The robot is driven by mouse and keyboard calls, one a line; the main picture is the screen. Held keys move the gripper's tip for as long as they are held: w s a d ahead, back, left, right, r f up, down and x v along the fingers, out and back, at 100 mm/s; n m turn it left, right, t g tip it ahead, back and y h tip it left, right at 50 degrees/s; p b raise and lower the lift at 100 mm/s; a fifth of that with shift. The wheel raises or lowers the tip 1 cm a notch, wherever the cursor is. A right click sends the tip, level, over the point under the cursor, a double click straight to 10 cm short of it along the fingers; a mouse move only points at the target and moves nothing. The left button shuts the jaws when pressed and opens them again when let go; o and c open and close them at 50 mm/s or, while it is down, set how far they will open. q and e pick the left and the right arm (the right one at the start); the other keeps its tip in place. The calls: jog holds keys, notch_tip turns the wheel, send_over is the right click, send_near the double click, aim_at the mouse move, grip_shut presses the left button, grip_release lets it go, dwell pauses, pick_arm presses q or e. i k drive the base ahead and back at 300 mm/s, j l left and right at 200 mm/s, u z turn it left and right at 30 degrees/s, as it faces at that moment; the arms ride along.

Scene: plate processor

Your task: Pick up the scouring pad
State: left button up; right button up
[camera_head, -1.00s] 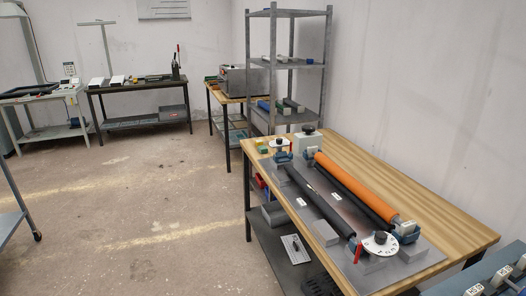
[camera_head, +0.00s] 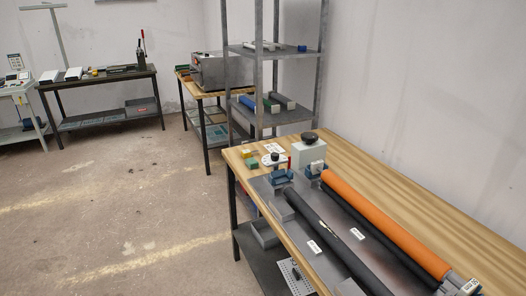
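A small flat green piece (camera_head: 251,163), which may be the scouring pad, lies at the far left corner of the near wooden table (camera_head: 400,190). A small yellow block (camera_head: 246,153) lies just behind it. Both are too small to make out clearly. Neither of my grippers shows in the head view.
Open concrete floor (camera_head: 110,215) lies to the left.

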aim_at(251, 163)
jog(key=i+j+z, duration=0.5)
jog(key=i+j, duration=0.9)
